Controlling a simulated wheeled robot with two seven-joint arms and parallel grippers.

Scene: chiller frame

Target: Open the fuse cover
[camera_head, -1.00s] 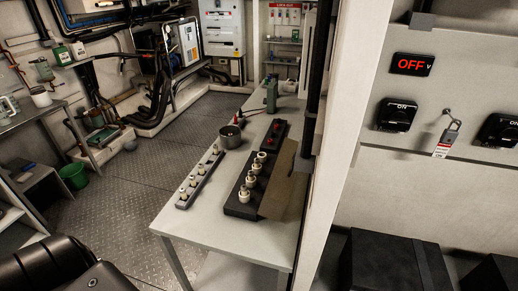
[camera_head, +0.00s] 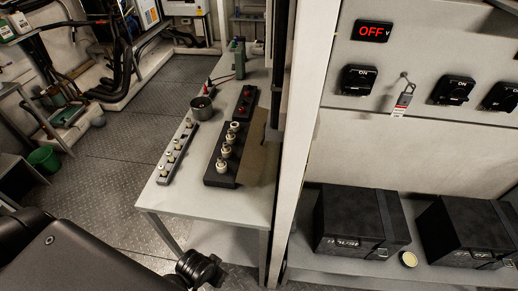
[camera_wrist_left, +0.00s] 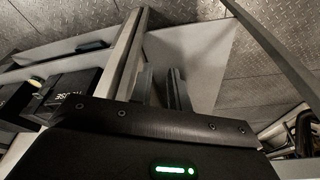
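Two black fuse boxes with covers on stand at the lower right in the head view: a left one (camera_head: 345,215) with lettering on its front and a right one (camera_head: 465,228). Their lids look shut. They also show at the left in the left wrist view (camera_wrist_left: 72,82), partly cut off. My left gripper (camera_wrist_left: 162,82) has two fingers with a gap between them and nothing in it. It is apart from the boxes, which lie to its left in that view. In the head view only my left arm shows, at the bottom left. My right gripper is not in view.
A white post (camera_head: 305,120) stands between the table (camera_head: 180,205), which holds several fuses in black and grey holders, and the panel. The panel has an OFF display (camera_head: 373,31), black ON switches (camera_head: 358,80) and a padlock (camera_head: 404,97). A small round yellowish item (camera_head: 408,259) lies between the boxes.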

